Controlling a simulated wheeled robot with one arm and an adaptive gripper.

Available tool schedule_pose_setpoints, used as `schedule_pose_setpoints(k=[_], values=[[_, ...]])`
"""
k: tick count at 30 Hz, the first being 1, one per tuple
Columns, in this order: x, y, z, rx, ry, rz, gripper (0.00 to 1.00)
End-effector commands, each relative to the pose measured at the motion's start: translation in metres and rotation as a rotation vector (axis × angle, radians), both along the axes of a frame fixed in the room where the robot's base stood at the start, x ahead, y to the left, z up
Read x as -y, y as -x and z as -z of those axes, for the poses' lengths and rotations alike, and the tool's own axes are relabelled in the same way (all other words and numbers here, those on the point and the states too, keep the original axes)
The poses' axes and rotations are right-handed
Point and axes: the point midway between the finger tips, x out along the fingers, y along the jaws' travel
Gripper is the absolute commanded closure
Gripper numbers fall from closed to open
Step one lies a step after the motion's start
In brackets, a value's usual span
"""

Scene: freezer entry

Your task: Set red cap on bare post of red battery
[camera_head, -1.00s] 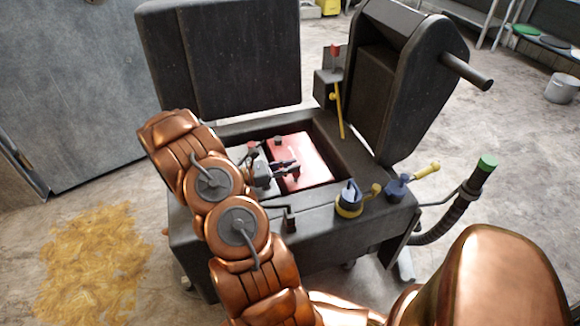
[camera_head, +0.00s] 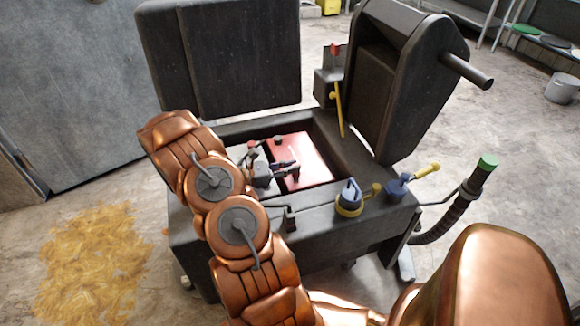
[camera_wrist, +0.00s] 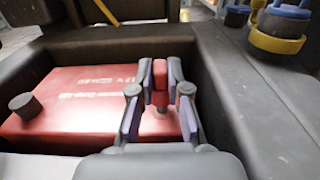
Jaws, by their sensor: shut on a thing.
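The red battery (camera_head: 318,172) sits in the open bay of a dark machine; it also fills the left and middle of the wrist view (camera_wrist: 70,120). My gripper (camera_head: 291,167) is over the battery, its two purple-padded fingers (camera_wrist: 158,85) closed on the small red cap (camera_wrist: 159,76). A short metallic post (camera_wrist: 161,109) shows directly below the cap. I cannot tell whether cap and post touch. A dark cap (camera_wrist: 26,105) covers the battery's other post, which also shows in the head view (camera_head: 278,140).
The bay's dark rim (camera_wrist: 235,90) runs close on the right of my gripper. A blue-and-yellow knob (camera_head: 349,198) and a blue lever (camera_head: 398,187) stand on the front ledge. The raised dark lid (camera_head: 225,60) stands behind the bay.

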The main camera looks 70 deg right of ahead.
Motion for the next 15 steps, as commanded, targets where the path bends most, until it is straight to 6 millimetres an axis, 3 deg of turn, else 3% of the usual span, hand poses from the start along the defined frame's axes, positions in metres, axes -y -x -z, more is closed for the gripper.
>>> schedule_pose_setpoints(k=[15], values=[[-0.0001,0.0001,-0.0046,0.001,0.001,0.001,1.0]])
